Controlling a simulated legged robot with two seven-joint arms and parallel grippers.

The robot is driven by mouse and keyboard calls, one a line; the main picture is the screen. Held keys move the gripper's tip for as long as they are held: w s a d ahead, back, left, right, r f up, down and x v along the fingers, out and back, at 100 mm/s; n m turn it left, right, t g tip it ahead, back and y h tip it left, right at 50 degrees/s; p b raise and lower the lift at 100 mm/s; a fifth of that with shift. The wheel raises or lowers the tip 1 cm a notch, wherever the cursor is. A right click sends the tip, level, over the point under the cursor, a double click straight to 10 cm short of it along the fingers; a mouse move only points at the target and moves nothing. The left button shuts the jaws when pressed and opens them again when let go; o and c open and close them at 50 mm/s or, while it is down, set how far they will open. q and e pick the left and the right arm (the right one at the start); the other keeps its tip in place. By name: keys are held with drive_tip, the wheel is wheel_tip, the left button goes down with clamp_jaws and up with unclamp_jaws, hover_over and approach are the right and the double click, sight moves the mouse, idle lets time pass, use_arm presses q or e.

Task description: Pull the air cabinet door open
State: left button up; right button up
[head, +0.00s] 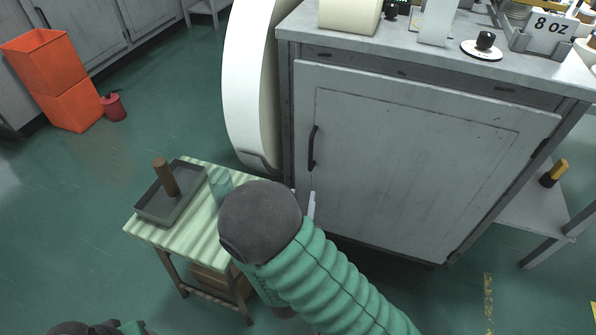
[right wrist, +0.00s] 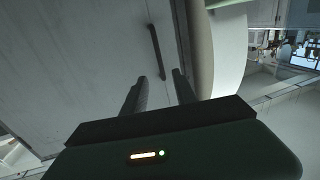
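The air cabinet door (head: 400,160) is a worn grey panel on the front of a grey cabinet, and it looks closed. Its dark vertical handle (head: 313,148) is on the door's left side. In the right wrist view the handle (right wrist: 157,52) shows just beyond and between the fingertips. My right gripper (right wrist: 160,82) is open, with two dark fingers apart and nothing seen between them. In the head view my right arm mostly hides it; a pale part of the right gripper (head: 311,203) shows below the handle. My left gripper is not visible.
A striped side table (head: 190,228) with a grey tray (head: 150,214) stands left of my right arm. A large white rounded body (head: 250,80) adjoins the cabinet's left side. Orange bins (head: 55,75) stand far left. Floor before the door's right part is clear.

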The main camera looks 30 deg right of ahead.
sight(310, 155)
drive_tip(key=b+x, duration=1)
drive_tip(key=x, duration=0.6)
drive_tip(key=shift+s+d, duration=0.1)
drive_tip(key=shift+d, duration=0.1)
drive_tip(key=shift+w+d, duration=0.2)
drive_tip(key=shift+w, duration=0.05)
drive_tip(key=shift+r, duration=0.1)
clamp_jaws()
drive_tip(key=shift+a, duration=0.1)
